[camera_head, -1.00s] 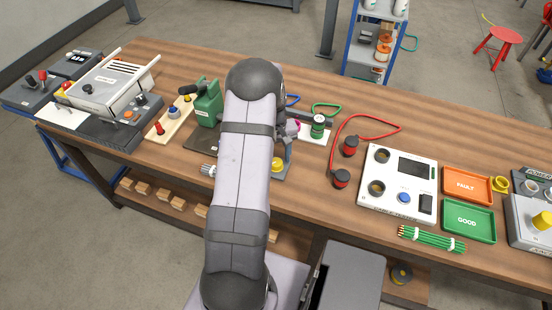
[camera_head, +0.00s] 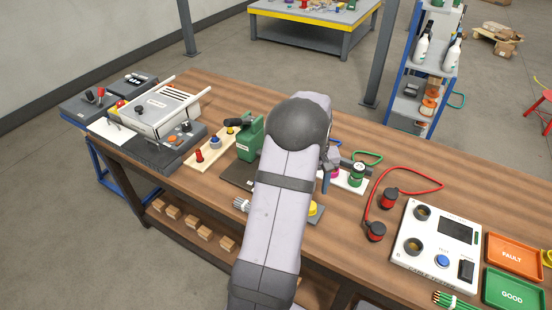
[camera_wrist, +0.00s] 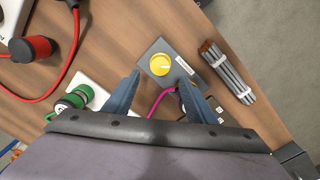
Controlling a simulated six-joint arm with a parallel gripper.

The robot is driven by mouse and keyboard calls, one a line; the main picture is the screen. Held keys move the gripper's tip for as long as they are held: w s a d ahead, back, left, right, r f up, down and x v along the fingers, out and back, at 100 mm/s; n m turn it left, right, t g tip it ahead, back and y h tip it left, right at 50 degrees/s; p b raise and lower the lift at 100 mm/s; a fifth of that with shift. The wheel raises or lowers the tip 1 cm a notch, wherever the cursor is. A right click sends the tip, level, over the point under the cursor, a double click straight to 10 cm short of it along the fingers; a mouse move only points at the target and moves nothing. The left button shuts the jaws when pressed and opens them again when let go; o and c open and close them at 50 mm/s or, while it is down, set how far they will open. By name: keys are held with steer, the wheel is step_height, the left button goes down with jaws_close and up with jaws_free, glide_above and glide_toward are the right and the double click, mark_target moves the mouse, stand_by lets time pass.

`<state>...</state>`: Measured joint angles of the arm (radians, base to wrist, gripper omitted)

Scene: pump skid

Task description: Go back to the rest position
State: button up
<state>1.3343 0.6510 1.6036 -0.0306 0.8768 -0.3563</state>
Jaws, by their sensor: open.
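My gripper (camera_wrist: 158,98) shows in the wrist view with its two blue-grey fingers apart and nothing between them. Beyond the fingers is a grey box with a yellow knob (camera_wrist: 160,64). A magenta cable runs beside the right finger. In the head view my arm crosses the middle of the bench and hides most of the gripper and part of the box, whose yellow knob (camera_head: 313,209) shows at the arm's right edge. I cannot tell the exact height of the gripper above the bench.
A green pump (camera_head: 250,138) stands left of my arm. A bundle of grey rods (camera_wrist: 227,73) lies near the box. A white cable tester (camera_head: 437,245) stands further right.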

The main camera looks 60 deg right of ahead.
steer(key=w+a+r+n, duration=0.2)
steer(key=w+a+n, duration=0.1)
steer(key=w+a, duration=0.75)
steer(key=w+a+r+n, duration=0.25)
steer(key=w+a, duration=0.45)
steer(key=a, duration=0.6)
steer(key=s+a+n, duration=0.2)
steer(key=s+a, duration=0.1)
steer(key=a, duration=0.8)
steer(key=s+a+n, duration=0.3)
steer(key=a, duration=0.8)
steer(key=shift+f+n, duration=0.1)
steer(key=shift+n, duration=0.15)
